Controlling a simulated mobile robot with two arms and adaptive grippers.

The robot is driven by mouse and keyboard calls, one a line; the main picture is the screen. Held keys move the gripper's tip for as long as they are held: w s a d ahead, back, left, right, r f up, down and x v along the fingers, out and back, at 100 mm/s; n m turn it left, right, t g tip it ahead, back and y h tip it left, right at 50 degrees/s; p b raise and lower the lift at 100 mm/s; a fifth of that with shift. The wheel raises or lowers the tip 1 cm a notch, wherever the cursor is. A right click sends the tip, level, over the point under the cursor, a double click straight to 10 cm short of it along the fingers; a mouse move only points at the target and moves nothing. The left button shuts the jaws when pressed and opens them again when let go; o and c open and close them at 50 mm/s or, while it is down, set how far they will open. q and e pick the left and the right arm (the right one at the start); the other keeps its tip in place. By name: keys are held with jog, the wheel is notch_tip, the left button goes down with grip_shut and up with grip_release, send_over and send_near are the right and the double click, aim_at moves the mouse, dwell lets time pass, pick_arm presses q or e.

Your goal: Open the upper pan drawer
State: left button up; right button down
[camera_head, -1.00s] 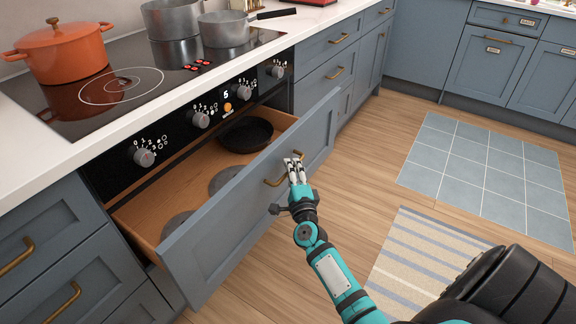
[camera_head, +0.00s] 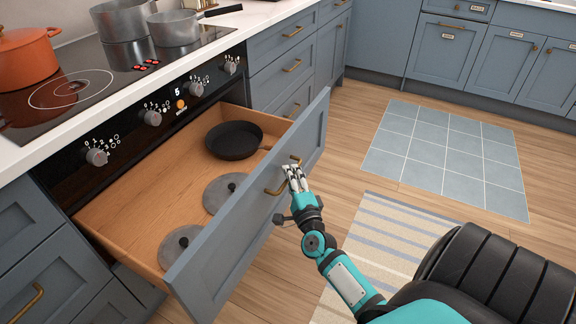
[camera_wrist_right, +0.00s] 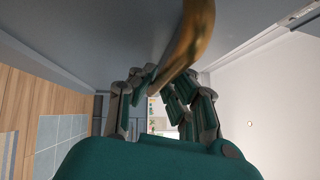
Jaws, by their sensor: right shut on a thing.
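The upper pan drawer (camera_head: 232,240) is pulled well out below the hob, with a grey-blue front and a wooden inside. Its curved brass handle (camera_head: 279,187) is on the front face, and it also shows large in the right wrist view (camera_wrist_right: 188,42). My right gripper (camera_head: 294,176) is shut on the handle, in front of the drawer. A black frying pan (camera_head: 234,141) and two round grey lids (camera_head: 226,190) lie in the drawer. My left gripper is not in view.
An orange pot (camera_head: 27,58) and two grey pans (camera_head: 174,29) stand on the hob (camera_head: 78,85) above. A striped rug (camera_head: 384,232) and a grey tiled mat (camera_head: 445,158) lie on the wooden floor.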

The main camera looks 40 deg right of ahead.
jog(key=shift+a+f, duration=0.2)
jog(key=shift+f, duration=0.1)
jog(key=c, duration=1.4)
grip_release()
jog(key=shift+o, duration=0.2)
jog(key=shift+r, duration=0.15)
jog(key=shift+d, duration=0.1)
jog(key=v, duration=1.2)
